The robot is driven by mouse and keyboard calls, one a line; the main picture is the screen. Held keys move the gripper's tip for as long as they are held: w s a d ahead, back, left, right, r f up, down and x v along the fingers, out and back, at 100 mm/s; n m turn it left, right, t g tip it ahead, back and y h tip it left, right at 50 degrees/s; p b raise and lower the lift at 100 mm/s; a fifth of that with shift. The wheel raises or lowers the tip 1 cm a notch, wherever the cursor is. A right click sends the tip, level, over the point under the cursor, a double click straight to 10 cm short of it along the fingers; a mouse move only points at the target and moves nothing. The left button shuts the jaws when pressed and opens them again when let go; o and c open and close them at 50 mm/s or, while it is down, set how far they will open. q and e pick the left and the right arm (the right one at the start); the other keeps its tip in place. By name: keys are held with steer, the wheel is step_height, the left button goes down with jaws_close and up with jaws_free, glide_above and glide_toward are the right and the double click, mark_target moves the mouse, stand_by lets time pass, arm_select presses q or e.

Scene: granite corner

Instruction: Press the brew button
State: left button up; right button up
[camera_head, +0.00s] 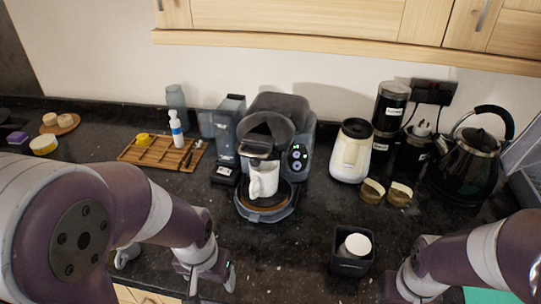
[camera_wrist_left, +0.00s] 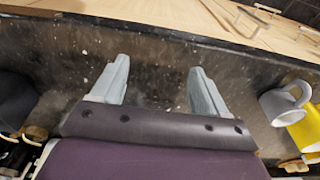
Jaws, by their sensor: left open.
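The dark coffee machine (camera_head: 275,115) stands at the middle of the counter. Its button panel (camera_head: 298,155) is on the right of its front and shows several lit round buttons; I cannot read which one is the brew button. A white mug (camera_head: 264,182) stands under the spout on the machine's round base. My left gripper (camera_head: 210,284) is low at the front edge of the counter, left of and well short of the machine. In the left wrist view its two fingers (camera_wrist_left: 158,82) are apart with nothing between them. My right arm comes in at the lower right, with its fingers out of sight.
A wooden tray (camera_head: 150,153) lies left. The counter directly before the machine is clear.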

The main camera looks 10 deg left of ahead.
arm_select(q)
jaws_close()
stand_by(1.7)
